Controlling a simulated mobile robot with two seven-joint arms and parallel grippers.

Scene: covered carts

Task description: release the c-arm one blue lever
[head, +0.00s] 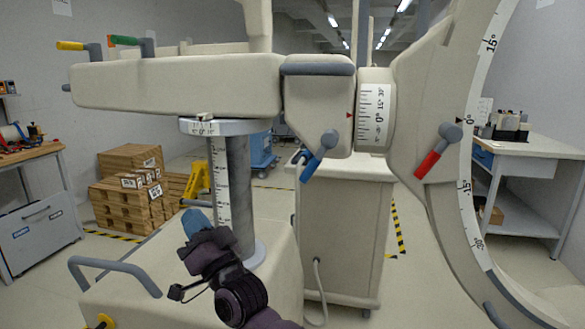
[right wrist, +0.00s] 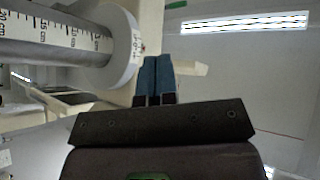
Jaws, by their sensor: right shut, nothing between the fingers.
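The blue lever (head: 311,170) of the C-arm (head: 175,84) hangs from a grey knob under the joint housing. It slants down to the left. My right gripper (head: 191,219) is shut and empty, with blue fingertips, in front of the grey column and well to the lower left of the lever. In the right wrist view, my shut fingers (right wrist: 154,76) point up beside the column's round collar (right wrist: 118,45). The blue lever cannot be made out there. My left gripper is not in view.
A red lever (head: 428,165) sits on the big ring's carrier at right. Yellow (head: 70,45) and green (head: 122,40) levers are at upper left. The scaled column (head: 233,180) stands between my right gripper and the blue lever. A bent handle (head: 115,268) rises from the base at left.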

